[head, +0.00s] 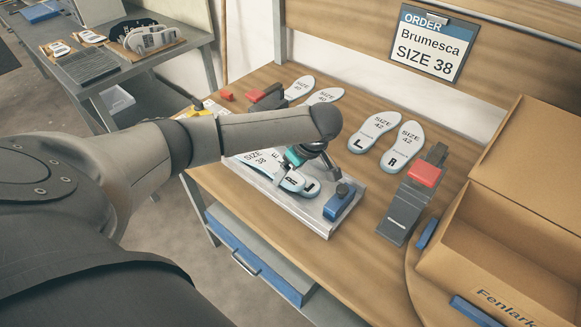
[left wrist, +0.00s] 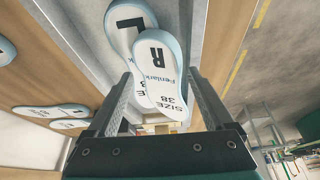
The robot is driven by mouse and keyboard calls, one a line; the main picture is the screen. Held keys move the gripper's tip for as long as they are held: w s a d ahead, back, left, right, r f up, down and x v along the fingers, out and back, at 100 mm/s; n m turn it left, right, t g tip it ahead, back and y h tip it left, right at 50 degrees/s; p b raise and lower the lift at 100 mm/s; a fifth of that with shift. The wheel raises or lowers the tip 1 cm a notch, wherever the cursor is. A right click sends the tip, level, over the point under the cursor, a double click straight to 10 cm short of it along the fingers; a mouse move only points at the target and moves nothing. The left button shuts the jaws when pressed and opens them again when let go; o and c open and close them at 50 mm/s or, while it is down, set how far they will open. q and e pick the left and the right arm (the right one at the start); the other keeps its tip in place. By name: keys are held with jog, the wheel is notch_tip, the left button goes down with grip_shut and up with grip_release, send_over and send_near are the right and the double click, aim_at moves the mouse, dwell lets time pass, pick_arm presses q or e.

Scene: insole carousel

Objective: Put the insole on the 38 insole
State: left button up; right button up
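A white insole marked R and SIZE 38 (left wrist: 163,75) lies between the fingers of my left gripper (left wrist: 160,78), which also shows in the head view (head: 302,160). The fingertips appear to touch both edges of this insole. A second insole, marked L (left wrist: 126,24), is partly covered by it. My right gripper is out of view.
Size 42 insoles (head: 375,131) lie right of the tray, and size 40 insoles (head: 324,96) lie behind it. A blue clamp block (head: 340,205) sits on the tray's right end. A red-topped grey device (head: 412,202) and an open cardboard box (head: 500,232) are at right.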

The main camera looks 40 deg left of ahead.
pick_arm(q)
jog(key=shift+o, duration=0.8)
jog(key=shift+r, duration=0.2)
jog(key=p+v, duration=0.2)
jog(key=v, duration=1)
jog(key=shift+r, duration=0.5)
